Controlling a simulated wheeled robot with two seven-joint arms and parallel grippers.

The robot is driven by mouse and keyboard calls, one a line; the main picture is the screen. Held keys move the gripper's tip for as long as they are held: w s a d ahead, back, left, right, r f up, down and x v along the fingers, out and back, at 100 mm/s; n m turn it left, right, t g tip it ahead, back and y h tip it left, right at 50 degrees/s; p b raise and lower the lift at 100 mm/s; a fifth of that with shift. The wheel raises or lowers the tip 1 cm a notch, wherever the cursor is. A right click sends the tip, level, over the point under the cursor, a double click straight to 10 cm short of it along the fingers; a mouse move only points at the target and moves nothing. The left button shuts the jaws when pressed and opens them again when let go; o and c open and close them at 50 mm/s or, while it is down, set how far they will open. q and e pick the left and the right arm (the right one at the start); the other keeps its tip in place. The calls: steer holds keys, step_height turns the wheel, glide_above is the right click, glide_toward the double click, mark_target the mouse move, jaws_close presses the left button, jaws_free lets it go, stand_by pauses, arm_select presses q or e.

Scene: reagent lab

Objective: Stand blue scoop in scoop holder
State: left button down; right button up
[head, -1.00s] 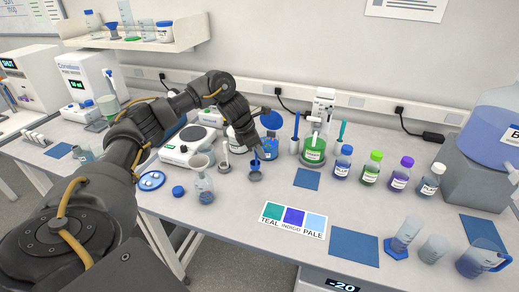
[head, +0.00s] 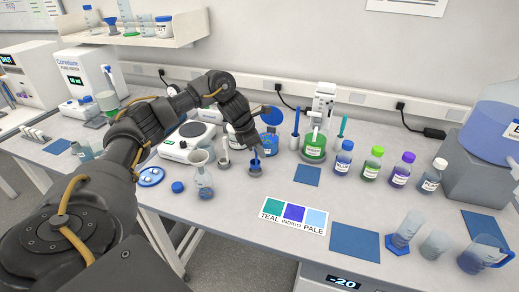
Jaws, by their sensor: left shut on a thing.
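The blue scoop (head: 257,160) is upright, with its thin blue handle showing just below my left gripper (head: 254,151). The gripper is shut on the handle, pointing down from above. A small round grey holder (head: 255,171) stands on the bench directly under it. The scoop's lower end meets the holder's opening and appears to be inside it; the fingertips and the scoop's end are too small to make out fully. My right gripper is not in the head view.
A flask (head: 203,182) and a similar stand with a white tool (head: 224,161) are left of the holder. A blue mat (head: 306,176) and a colour card (head: 295,213) lie in front, with bare bench between.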

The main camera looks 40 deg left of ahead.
arm_select(q)
steer(key=shift+f+b, duration=0.95)
steer(key=shift+f, duration=0.45)
steer(key=c, duration=1.3)
jaws_free()
steer(key=b+v, duration=0.1)
steer(key=v, duration=0.1)
steer(key=shift+a+r, duration=0.2)
steer(key=shift+r, duration=0.15)
steer(key=p+v, duration=0.1)
steer(key=v, duration=0.7)
steer(key=shift+s+p, duration=0.1)
steer(key=shift+p, duration=0.2)
